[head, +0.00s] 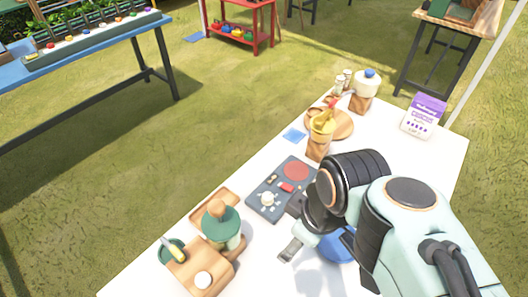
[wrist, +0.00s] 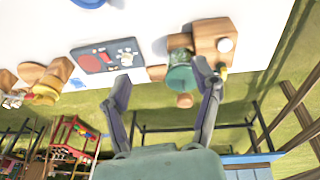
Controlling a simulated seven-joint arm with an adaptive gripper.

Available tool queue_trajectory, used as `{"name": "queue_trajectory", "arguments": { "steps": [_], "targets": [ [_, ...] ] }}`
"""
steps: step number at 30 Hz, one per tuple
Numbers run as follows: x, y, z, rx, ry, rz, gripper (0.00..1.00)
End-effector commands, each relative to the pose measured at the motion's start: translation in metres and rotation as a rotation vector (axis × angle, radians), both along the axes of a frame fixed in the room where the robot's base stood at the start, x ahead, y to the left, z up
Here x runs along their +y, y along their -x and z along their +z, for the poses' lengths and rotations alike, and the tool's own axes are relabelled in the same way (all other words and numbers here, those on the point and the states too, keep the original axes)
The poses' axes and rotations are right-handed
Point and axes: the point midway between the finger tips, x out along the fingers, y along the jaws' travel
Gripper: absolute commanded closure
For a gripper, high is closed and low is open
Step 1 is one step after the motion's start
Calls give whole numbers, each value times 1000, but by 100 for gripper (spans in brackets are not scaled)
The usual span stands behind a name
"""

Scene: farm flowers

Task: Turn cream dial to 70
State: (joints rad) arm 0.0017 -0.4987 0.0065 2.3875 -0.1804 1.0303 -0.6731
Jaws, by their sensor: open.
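The cream dial (head: 267,199) sits on a dark grey panel (head: 268,181) on the white table, near the panel's front-left corner in the head view. The panel also carries a red disc (head: 296,171) and a small red piece (head: 287,187). In the wrist view the dial (wrist: 126,58) lies at the right end of the panel (wrist: 93,65), just beyond the left finger's tip. My gripper (wrist: 161,72) is open with nothing between its fingers. In the head view my arm hides part of the gripper. The dial's markings are too small to read.
A green-lidded jar (head: 222,222) and wooden blocks stand left of the panel. A wooden holder with yellow contents (head: 321,127) and a round board (head: 340,124) stand behind it. A blue round object (head: 337,248) is partly hidden by my arm. A purple-and-white carton (head: 424,116) stands farther right.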

Motion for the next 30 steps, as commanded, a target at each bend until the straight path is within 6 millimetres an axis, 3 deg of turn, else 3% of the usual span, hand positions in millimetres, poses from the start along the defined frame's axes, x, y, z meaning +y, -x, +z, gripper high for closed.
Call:
{"name": "queue_trajectory", "arguments": {
  "steps": [4,8,11,16,19,24,30],
  "targets": [
    [10,-65,18,-92,60,331,37],
    [18,-123,15,-135,91,570,37],
    [21,-171,-4,-154,87,728,37],
    [15,-239,-72,-143,-2,853,37],
    [7,-254,-119,-97,-83,823,37],
    [-3,-246,-180,-1,-188,773,37],
    [-6,-240,-206,28,-213,745,37]
  ]
}}
